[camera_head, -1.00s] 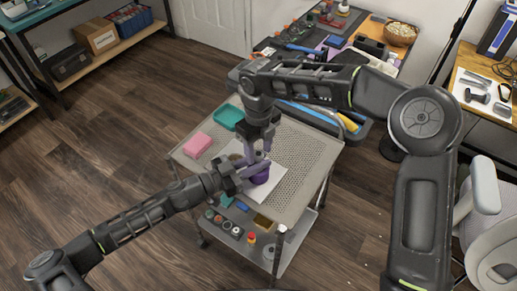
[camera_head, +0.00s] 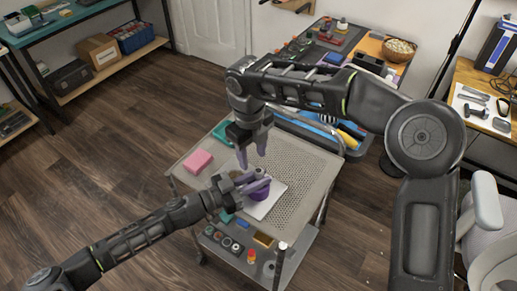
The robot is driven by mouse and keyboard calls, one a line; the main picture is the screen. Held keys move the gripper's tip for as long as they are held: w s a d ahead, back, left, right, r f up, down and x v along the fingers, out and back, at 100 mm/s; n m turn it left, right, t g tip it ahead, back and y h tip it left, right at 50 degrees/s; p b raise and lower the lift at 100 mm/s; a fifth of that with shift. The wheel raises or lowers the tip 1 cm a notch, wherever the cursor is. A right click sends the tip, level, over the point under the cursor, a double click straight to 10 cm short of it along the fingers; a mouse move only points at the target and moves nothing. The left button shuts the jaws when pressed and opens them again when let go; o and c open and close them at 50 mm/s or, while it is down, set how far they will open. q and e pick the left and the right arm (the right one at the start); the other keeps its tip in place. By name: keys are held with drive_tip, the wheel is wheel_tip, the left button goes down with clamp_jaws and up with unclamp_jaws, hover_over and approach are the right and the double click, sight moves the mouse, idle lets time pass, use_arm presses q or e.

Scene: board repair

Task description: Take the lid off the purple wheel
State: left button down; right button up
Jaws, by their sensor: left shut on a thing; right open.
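The purple wheel (camera_head: 260,195) is on a white sheet on the cart and is partly hidden by my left gripper. My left gripper (camera_head: 259,185) reaches in from the left and is shut on the purple wheel. My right gripper (camera_head: 251,160) is open, pointing down, above and slightly behind the wheel, apart from it. Nothing shows between its fingers. I cannot make out the lid separately from the wheel at this size.
The cart's perforated top (camera_head: 308,175) is clear on the right. A pink block (camera_head: 198,160) and a teal tray (camera_head: 221,132) lie at its left and back. Several small jars stand on the lower shelf. A crowded workbench (camera_head: 335,50) stands behind.

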sight(259, 172)
drive_tip(key=m, duration=0.4)
drive_tip(key=r+m, duration=0.1)
drive_tip(key=m, duration=0.6)
drive_tip(key=shift+d+r+m, duration=0.2)
drive_tip(key=shift+r+m, duration=0.1)
drive_tip(key=shift+m, duration=0.1)
drive_tip(key=m, duration=0.3)
drive_tip(key=shift+d+r, duration=0.1)
drive_tip(key=m, duration=1.8)
drive_tip(key=d+m, duration=0.1)
drive_tip(key=m, duration=0.8)
drive_tip(key=shift+w+r+m, duration=0.2)
drive_tip(key=shift+m, duration=0.2)
drive_tip(key=shift+f, duration=4)
